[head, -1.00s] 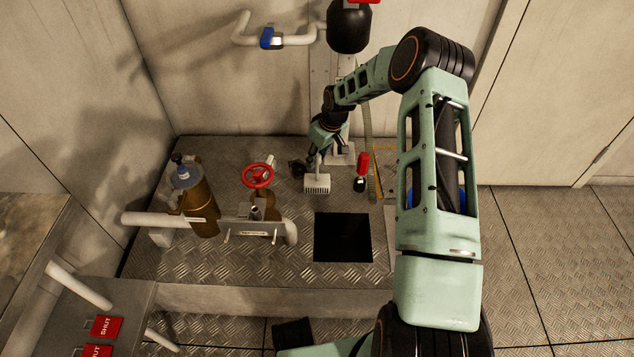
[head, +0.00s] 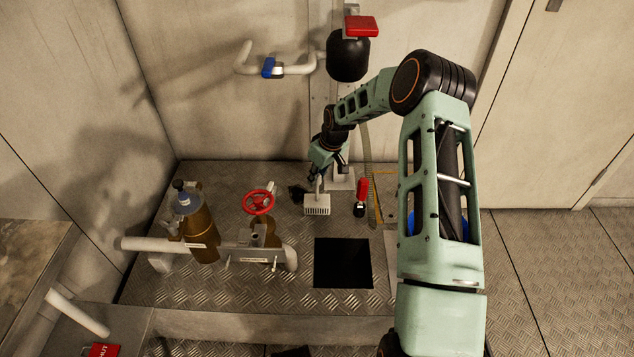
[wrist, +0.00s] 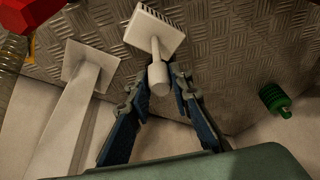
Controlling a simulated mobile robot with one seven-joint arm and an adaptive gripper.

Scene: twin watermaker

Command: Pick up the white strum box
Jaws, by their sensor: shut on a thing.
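The white strum box (head: 317,207) is a small slotted white box with a stem rising from its top. It is near the back of the metal plate floor, behind the square black opening. In the wrist view the strum box (wrist: 154,34) shows its slotted side away from me and its rounded stem toward me. My gripper (head: 320,181) is at the stem from above. In the wrist view my gripper (wrist: 159,84) has its two fingers on either side of the stem, shut on it. I cannot tell whether the box touches the floor.
A square opening (head: 343,263) lies in front of the box. A red-handled valve (head: 361,197) stands to its right, and a red handwheel (head: 258,202) with pipework to its left. A white post with a square foot (wrist: 82,68) stands close by. A brown bottle (head: 201,229) is further left.

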